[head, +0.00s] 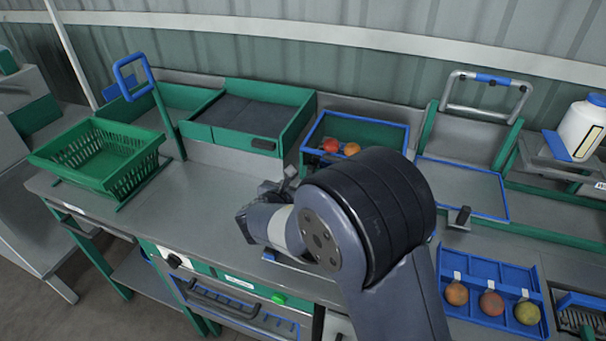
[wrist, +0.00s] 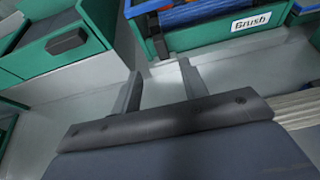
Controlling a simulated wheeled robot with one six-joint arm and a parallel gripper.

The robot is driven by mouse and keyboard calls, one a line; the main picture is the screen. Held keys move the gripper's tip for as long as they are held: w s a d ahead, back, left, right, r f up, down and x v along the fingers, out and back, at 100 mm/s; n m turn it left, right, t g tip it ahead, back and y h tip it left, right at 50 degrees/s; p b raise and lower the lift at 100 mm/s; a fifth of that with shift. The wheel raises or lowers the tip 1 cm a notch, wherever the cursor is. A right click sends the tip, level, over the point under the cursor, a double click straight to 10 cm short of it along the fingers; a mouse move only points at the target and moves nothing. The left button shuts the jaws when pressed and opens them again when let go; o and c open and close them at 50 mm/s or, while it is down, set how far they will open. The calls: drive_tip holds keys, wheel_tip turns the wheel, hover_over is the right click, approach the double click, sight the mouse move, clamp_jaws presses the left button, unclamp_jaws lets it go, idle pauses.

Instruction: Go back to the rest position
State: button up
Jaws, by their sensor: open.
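My gripper (wrist: 160,85) is open and empty in the wrist view, its two dark fingers apart above the grey bench top. In the head view, my arm hides most of the gripper; only a small grey part of it (head: 280,187) shows left of the large dark joint. It is over the middle of the grey bench (head: 205,195), in front of the blue-rimmed green bin (head: 385,134) that holds red and orange tomatoes (head: 331,145). No tomato is between the fingers.
A green basket (head: 105,150) stands at left beside a blue-handled post (head: 165,120). A blue tray (head: 490,270) with three fruits is at right.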

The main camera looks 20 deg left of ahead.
sight(310, 172)
drive_tip(key=p+x, duration=0.2)
drive_tip(key=x, duration=0.8)
drive_tip(key=shift+w+f, duration=0.15)
drive_tip(key=shift+w, duration=0.2)
drive_tip(key=shift+d+f, duration=0.1)
drive_tip(key=shift+d, duration=0.6)
